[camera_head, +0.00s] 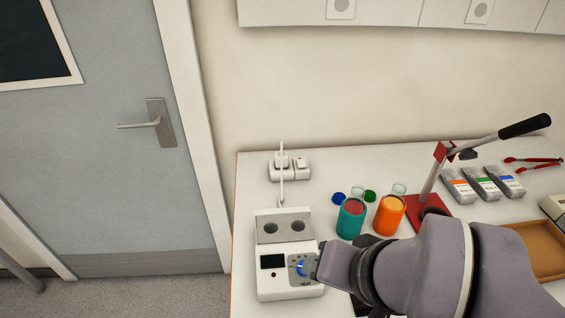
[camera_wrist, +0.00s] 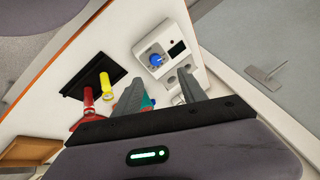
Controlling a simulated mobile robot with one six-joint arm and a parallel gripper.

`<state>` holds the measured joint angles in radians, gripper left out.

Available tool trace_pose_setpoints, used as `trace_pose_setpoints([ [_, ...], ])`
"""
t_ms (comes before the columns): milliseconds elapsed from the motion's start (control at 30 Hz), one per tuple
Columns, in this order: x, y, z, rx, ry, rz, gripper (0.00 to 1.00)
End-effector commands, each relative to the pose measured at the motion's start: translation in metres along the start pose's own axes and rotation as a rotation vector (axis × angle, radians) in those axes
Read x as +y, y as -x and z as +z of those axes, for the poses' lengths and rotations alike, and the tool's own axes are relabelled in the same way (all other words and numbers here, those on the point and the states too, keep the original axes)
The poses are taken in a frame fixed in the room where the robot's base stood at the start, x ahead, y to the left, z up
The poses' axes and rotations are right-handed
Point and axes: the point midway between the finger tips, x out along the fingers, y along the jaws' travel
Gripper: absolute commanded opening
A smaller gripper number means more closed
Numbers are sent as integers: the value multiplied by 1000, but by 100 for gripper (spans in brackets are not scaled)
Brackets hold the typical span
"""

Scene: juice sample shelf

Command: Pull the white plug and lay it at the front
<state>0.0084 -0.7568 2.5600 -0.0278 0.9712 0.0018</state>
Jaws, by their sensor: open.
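The white plug (camera_head: 282,160) sits upright in the left side of a white socket block (camera_head: 301,171) at the back left of the table. A white cord runs from it to the white heating device (camera_head: 270,284), which has two round wells, a small screen and a blue knob. My gripper (camera_head: 318,264) is at the device's right side, in front of the plug and well apart from it. In the wrist view my gripper (camera_wrist: 160,86) is open, with nothing held between its fingers. The device (camera_wrist: 174,28) shows beyond them; I cannot make out the plug there.
Teal (camera_head: 351,220) and orange (camera_head: 388,216) jars stand right of the device. A red-based lever press (camera_head: 429,205), several pouches (camera_head: 482,182) and a brown tray (camera_head: 541,240) lie farther right. A black mat (camera_wrist: 80,84) with red and yellow items shows in the wrist view.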

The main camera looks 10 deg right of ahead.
Motion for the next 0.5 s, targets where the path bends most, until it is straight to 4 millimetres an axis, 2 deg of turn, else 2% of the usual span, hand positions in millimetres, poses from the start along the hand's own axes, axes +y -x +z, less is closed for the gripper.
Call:
trace_pose_setpoints([
  [367, 0, 0, 0, 0, 0, 0, 49],
  [433, 0, 0, -1, 0, 1, 0, 57],
  [500, -7, 0, -13, 4, 14, -5, 58],
])
